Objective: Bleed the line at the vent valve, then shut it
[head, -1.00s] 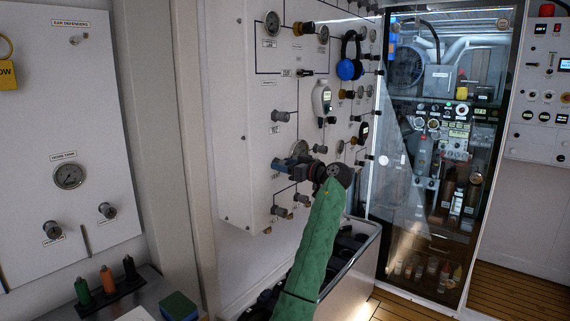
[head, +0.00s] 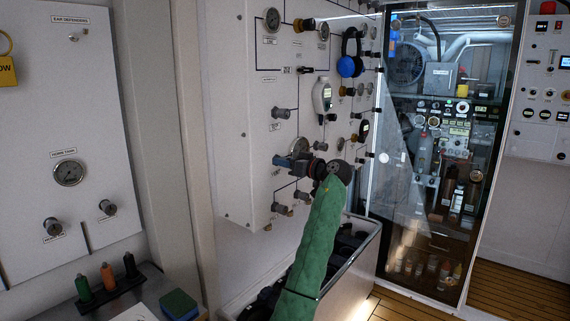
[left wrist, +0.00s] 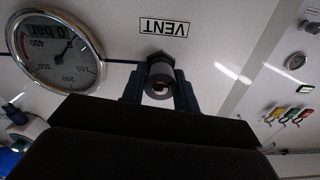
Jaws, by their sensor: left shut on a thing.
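The vent valve knob (left wrist: 160,76) is a dark round knob under an upside-down VENT label (left wrist: 164,27) in the left wrist view. My left gripper (left wrist: 158,92) is shut on it, one dark blue finger on each side. In the head view my left gripper (head: 291,161) reaches the lower part of the white panel (head: 236,140), and the knob is hidden there. A round gauge (left wrist: 54,50) sits beside the knob in the left wrist view; its window seems to read 0 bar, upside down. My right gripper is not in view.
Blue ear defenders (head: 350,62) and a white handheld meter (head: 321,96) hang on the panel above my arm. Other knobs (head: 281,113) are close around. An open bin (head: 345,262) stands below. A glass door (head: 436,150) is at the right.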

